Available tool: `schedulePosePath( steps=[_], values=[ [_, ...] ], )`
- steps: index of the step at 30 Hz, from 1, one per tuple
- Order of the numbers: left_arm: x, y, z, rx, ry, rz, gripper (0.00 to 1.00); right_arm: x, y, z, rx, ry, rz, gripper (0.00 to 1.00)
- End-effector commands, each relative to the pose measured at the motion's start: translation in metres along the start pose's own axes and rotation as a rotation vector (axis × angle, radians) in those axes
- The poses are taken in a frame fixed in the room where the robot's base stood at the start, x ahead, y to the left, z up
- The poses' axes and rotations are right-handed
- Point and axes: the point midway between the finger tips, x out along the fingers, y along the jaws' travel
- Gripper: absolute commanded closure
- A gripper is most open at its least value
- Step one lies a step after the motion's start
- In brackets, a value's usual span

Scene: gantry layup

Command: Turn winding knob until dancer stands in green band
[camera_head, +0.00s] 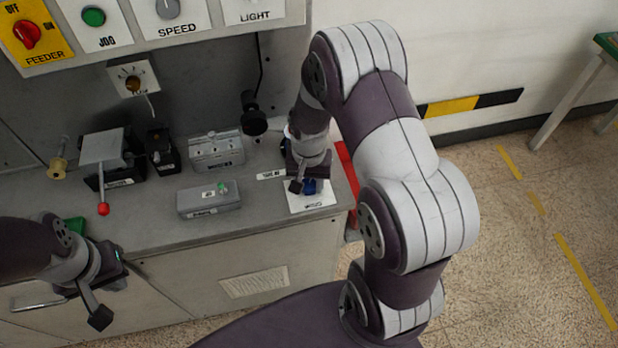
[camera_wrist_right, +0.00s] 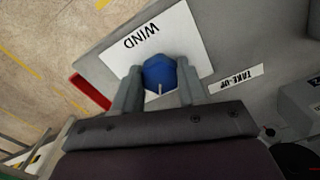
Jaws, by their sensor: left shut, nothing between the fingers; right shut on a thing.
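The blue winding knob (camera_wrist_right: 158,72) sits on a white plate marked WIND (camera_wrist_right: 125,45) in the right wrist view. My right gripper (camera_wrist_right: 155,88) is shut on the knob, one finger on each side, with a pale pointer line on the knob facing the gripper. In the head view the knob (camera_head: 310,186) shows partly below my right gripper (camera_head: 305,184), on the plate (camera_head: 312,204) at the bench's right end. My left gripper (camera_head: 99,317) is shut and empty in front of the bench at lower left. I cannot make out the dancer or a green band.
A TAKE-UP label (camera_wrist_right: 236,79) lies beside the plate. The grey bench (camera_head: 160,222) carries a box with a green button (camera_head: 209,199), a grey unit (camera_head: 217,151) and a red-knobbed lever (camera_head: 103,208). A panel with a red FEEDER switch (camera_head: 27,34) hangs above.

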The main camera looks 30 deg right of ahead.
Motion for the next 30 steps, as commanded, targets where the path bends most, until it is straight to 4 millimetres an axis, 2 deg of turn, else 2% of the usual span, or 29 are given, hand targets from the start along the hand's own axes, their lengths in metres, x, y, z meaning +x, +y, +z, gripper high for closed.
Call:
schedulePosePath(
  steps=[18,30],
  values=[
    [-0.023,0.000,-0.003,0.000,0.000,0.000,1.00,-0.004,-0.002,-0.003,0.563,0.007,-0.006,0.89],
    [-0.029,0.000,-0.004,0.000,0.000,0.000,1.00,-0.003,-0.002,-0.003,0.794,0.007,-0.007,0.89]
  ],
)
